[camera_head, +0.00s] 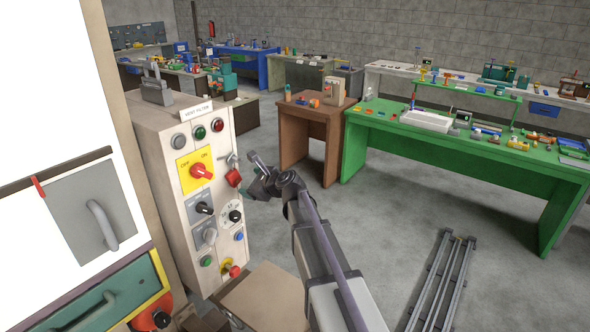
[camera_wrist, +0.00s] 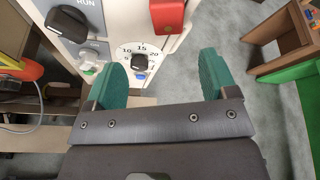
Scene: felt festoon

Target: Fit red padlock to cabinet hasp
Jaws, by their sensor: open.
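In the head view my gripper (camera_head: 258,180) is just right of the padlock.
Knobs and buttons cover the panel, including a red switch on a yellow plate (camera_head: 196,165) and a numbered dial (camera_wrist: 140,60). A brown table (camera_head: 318,118) and a green bench (camera_head: 450,155) stand behind. Metal rails (camera_head: 442,280) lie on the floor at right.

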